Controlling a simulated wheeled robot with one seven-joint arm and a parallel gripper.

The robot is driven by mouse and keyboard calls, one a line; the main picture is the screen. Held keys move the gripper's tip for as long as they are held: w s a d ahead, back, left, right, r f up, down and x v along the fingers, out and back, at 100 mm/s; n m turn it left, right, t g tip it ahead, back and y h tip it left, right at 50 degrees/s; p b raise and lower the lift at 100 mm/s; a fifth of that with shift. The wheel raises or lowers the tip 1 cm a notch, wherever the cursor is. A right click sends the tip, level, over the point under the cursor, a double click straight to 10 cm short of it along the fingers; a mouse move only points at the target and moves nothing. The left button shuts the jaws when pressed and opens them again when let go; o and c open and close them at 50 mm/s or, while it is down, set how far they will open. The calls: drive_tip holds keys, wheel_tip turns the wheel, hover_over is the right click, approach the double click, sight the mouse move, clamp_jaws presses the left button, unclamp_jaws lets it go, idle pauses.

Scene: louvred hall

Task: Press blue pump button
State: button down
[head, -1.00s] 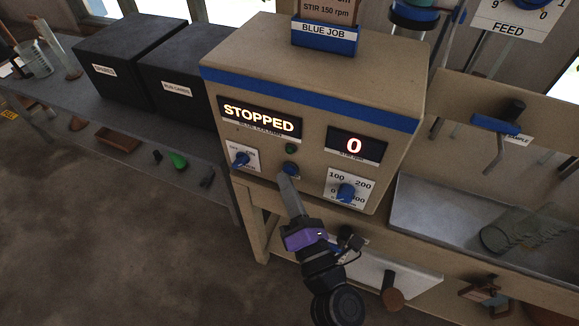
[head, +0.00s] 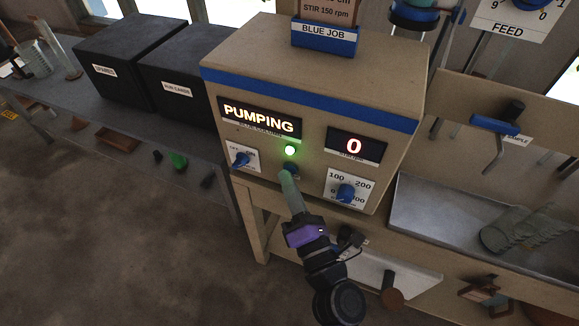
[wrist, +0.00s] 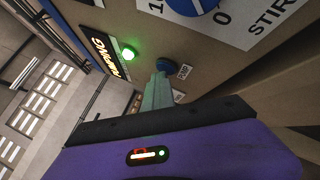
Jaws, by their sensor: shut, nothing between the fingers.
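The beige control box (head: 310,100) with a blue stripe stands in the middle of the head view. Its left display (head: 259,117) reads PUMPING, and a green lamp (head: 290,150) is lit below and right of it. The blue pump button (head: 291,168) is just under the lamp, partly hidden by my fingers; it also shows in the wrist view (wrist: 167,66). My gripper (head: 285,177) is shut and empty, with its fingertips at the button. The wrist view shows the fingertips (wrist: 161,80) at the button's lower edge; I cannot tell whether they still touch.
A blue switch (head: 241,159) is left of the button, and a stir dial (head: 346,193) is to the right under a display (head: 355,147) reading 0. Two dark boxes (head: 185,85) stand on the left bench. A metal tray (head: 440,215) lies at right.

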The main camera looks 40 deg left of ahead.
drive_tip(key=shift+r, duration=0.1)
idle(0.3)
drive_tip(key=shift+s+d, duration=0.1)
drive_tip(key=shift+s, duration=0.2)
drive_tip(key=s+d, duration=0.1)
drive_tip(key=s, duration=0.5)
drive_tip(key=shift+d+b, duration=0.2)
drive_tip(key=shift+b, duration=0.1)
idle(0.7)
